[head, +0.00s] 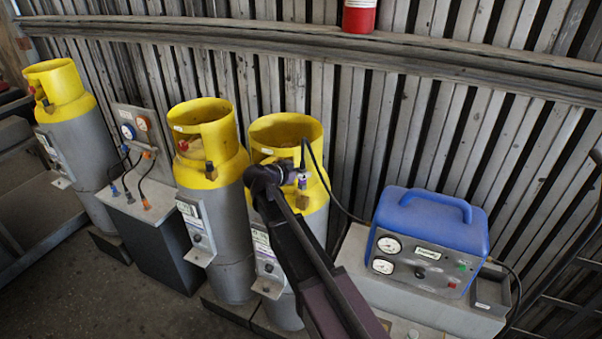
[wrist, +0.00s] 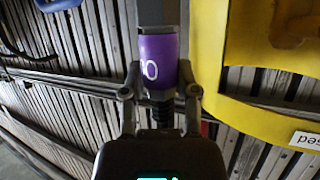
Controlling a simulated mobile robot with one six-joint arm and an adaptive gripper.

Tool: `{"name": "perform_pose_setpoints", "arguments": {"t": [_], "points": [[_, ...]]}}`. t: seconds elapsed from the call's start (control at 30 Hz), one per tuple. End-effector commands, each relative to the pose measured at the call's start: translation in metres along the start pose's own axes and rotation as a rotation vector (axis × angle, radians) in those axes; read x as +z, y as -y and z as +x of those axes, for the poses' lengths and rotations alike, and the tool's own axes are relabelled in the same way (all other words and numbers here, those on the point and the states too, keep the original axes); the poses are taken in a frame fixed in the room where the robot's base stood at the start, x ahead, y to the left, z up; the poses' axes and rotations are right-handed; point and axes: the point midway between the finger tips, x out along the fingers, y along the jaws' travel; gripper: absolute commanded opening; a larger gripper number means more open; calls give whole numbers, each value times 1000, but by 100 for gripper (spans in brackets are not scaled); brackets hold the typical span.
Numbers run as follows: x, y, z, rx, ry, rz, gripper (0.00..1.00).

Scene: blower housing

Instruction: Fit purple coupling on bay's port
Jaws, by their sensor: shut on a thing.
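The purple coupling (wrist: 160,60) with a white marking is between the fingers of my gripper (wrist: 160,82), which is shut on it. In the head view the coupling (head: 303,181) shows small beside my gripper (head: 290,176), at the collar of the right-hand yellow-topped cylinder (head: 318,128). A black hose rises from the coupling and runs to the blue machine. A small brass-coloured fitting (head: 303,200) shows just under the coupling. I cannot tell whether the two touch. In the wrist view the yellow collar (wrist: 208,60) stands close to the right of the coupling.
The blue machine (head: 425,240) with gauges stands on a grey bench at right. Two more yellow-topped cylinders (head: 208,125) (head: 62,90) and a dark cabinet with a gauge panel (head: 138,130) stand at left. A slatted wall is behind; a red can (head: 360,17) sits on its rail.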

Motion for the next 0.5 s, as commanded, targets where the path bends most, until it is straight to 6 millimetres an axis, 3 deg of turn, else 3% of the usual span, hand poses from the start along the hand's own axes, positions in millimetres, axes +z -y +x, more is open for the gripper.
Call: {"name": "perform_pose_setpoints", "arguments": {"t": [0.2, 0.5], "points": [[18, 0, 7, -1, -1, 0, 0], [16, 0, 6, -1, -1, -1, 0]]}}
